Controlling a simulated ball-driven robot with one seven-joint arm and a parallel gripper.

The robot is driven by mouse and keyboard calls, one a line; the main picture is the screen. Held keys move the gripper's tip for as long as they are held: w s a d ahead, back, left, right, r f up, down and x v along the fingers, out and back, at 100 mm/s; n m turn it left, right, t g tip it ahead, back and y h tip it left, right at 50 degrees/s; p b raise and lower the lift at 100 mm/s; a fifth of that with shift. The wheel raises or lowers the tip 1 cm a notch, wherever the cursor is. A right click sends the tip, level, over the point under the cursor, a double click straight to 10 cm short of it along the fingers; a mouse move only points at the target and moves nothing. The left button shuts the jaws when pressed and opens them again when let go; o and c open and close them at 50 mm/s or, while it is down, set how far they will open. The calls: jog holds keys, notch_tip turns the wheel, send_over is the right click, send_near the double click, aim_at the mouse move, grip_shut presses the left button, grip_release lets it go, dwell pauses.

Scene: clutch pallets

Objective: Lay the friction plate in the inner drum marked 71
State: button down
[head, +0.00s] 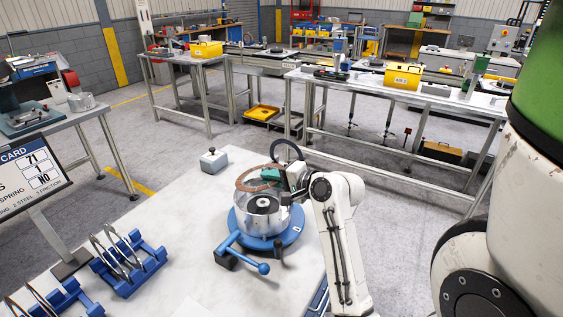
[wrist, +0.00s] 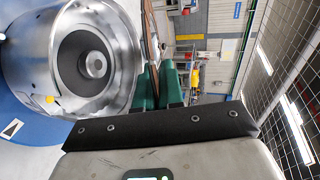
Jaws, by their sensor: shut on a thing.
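The friction plate (head: 243,181) is a thin brown ring. My gripper (head: 270,174), with green fingers, is shut on its edge and holds it tilted above the open drum. In the wrist view the plate (wrist: 150,38) shows nearly edge-on beside the drum's mouth, between the green fingers (wrist: 158,82). The inner drum (head: 258,222) is a shiny metal cup with a dark hub inside, on a round blue base (head: 291,236). The wrist view looks into the drum (wrist: 122,60). No number on the drum is readable. The plate looks apart from the drum.
A card (head: 32,178) at left shows 71, 1 and NO. Blue racks (head: 150,262) with upright rings stand front left. A small grey block with a knob (head: 213,163) sits behind the drum. A blue lever (head: 245,262) sticks out in front. The table's (head: 165,200) middle left is clear.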

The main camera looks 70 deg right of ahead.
aim_at(271, 209)
jog(key=shift+w+f+b, duration=0.2)
jog(key=shift+f+b, duration=0.65)
jog(key=shift+b, duration=0.1)
jog(key=shift+f+b, duration=0.95)
jog(key=shift+b, duration=0.3)
jog(key=shift+f+b, duration=0.85)
jog(key=shift+f, duration=1.25)
